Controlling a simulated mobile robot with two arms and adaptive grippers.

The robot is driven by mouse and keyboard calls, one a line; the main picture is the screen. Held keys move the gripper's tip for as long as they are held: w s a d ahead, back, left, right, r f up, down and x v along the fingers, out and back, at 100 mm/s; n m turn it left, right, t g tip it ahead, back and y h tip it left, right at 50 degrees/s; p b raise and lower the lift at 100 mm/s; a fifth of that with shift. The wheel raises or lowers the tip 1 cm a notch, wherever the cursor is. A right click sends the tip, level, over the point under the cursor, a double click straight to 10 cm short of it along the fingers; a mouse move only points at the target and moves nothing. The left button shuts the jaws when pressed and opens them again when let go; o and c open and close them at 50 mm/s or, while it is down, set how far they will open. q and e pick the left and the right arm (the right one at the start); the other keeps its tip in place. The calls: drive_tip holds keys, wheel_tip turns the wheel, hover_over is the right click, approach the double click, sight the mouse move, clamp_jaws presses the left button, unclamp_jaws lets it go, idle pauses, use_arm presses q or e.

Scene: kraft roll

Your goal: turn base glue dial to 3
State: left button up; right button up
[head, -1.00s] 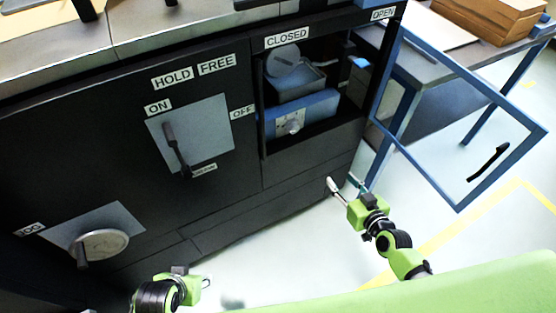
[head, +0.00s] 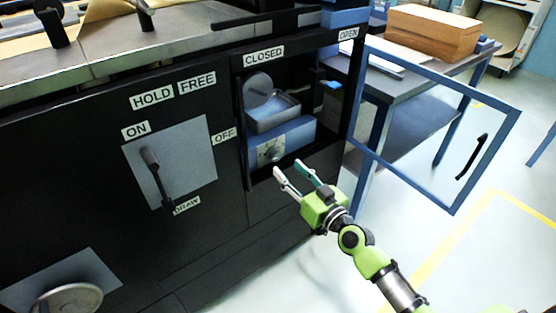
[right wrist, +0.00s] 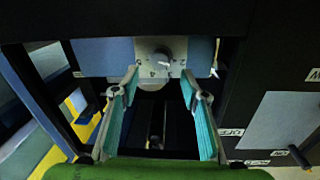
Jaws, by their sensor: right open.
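My left gripper is out of view.
A blue-framed door (head: 447,135) stands open right of the bay. A lever on a grey plate (head: 196,150) is left of the bay, and a handwheel (head: 70,300) is lower left. A metal pan with a round lid (head: 257,90) sits on the glue unit.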

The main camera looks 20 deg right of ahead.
sight(277, 157)
drive_tip(key=x, duration=0.5)
drive_tip(key=shift+w, duration=0.25)
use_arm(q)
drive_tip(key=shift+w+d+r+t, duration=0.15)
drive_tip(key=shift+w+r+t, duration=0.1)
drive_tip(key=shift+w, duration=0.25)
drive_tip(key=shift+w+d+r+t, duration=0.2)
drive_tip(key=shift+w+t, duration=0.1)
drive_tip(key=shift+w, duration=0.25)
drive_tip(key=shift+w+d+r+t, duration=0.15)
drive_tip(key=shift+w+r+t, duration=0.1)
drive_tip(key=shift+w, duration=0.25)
use_arm(e)
drive_tip(key=shift+w+a, duration=0.2)
drive_tip(key=shift+w, duration=0.25)
drive_tip(key=shift+d, duration=0.1)
drive_tip(key=c, duration=1.1)
